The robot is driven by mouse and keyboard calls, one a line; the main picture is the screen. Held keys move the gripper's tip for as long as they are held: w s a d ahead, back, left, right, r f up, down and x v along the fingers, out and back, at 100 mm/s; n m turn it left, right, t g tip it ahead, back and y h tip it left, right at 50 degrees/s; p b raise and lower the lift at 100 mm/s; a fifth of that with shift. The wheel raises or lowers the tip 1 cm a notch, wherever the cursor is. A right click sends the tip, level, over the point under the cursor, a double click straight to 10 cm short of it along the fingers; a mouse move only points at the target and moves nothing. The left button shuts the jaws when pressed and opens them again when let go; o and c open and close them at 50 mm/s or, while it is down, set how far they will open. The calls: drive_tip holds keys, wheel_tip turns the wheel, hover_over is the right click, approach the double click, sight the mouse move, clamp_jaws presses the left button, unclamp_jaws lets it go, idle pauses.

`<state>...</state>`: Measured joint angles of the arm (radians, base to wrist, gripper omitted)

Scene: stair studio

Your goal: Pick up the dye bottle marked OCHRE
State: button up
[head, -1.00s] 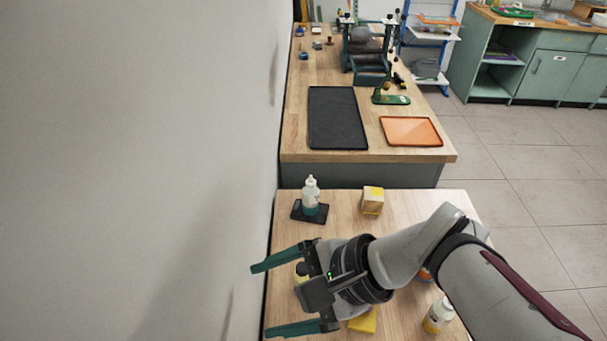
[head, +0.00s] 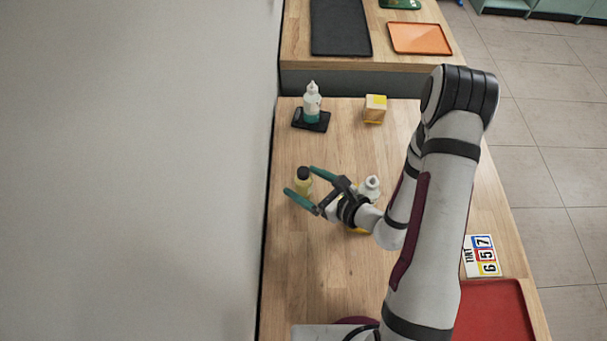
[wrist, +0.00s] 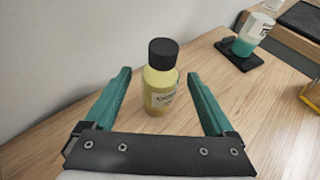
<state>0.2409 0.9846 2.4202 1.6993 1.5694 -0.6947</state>
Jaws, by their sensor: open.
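A small bottle with pale yellow contents and a black cap (head: 303,183) stands upright on the wooden table near the wall. In the wrist view this bottle (wrist: 160,92) has a pale label, too small to read surely. My gripper (head: 300,181) is open, with its teal fingers on either side of the bottle. In the wrist view my gripper (wrist: 157,77) shows clear space between each finger and the bottle.
A white-and-teal bottle (head: 312,103) stands on a black tray (head: 324,126) farther back, beside a yellow-topped wooden block (head: 375,108). A white-capped bottle (head: 371,188) is partly hidden by my arm. A number card (head: 482,256) and red tray (head: 490,312) lie right.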

sight(310, 194)
wheel_tip(310, 194, down, 4)
drive_tip(key=shift+r, duration=0.1)
drive_tip(key=shift+x, duration=0.95)
drive_tip(key=shift+w+a, duration=0.35)
drive_tip(key=shift+a, duration=0.05)
clamp_jaws()
